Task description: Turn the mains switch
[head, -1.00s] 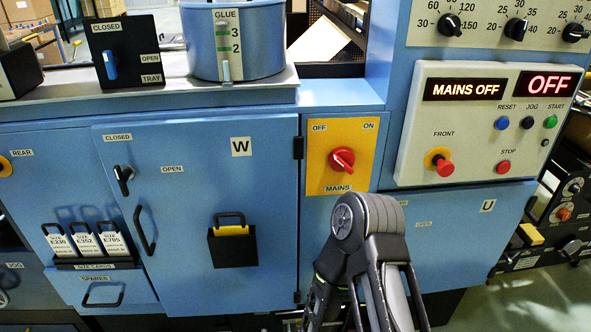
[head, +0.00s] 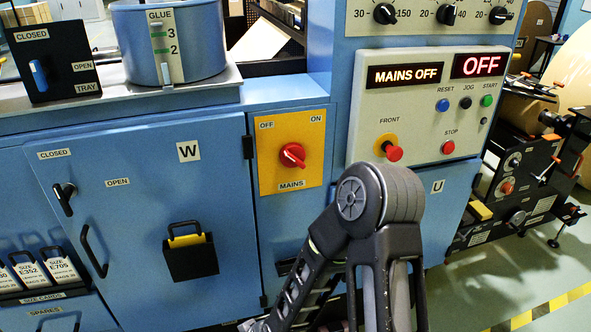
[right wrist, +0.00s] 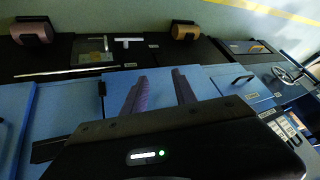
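The mains switch is a red rotary knob (head: 292,155) on a yellow plate (head: 279,179) marked OFF at upper left, ON at upper right and MAINS below. The knob's grip lies at a slant; I cannot tell exactly which label it points to. The display above the buttons reads MAINS OFF (head: 404,76). My arm stands in front of the cabinet, below and right of the switch; its gripper is not visible in the head view. In the right wrist view my right gripper (right wrist: 160,75) has its two fingers apart with nothing between them. My left gripper is not visible.
A grey control panel (head: 421,122) with a red FRONT stop button (head: 393,153) is right of the switch. A cabinet door marked W (head: 135,235), with a black handle, is to the left. A glue pot (head: 181,50) stands above. Open floor (head: 470,280) shows at right.

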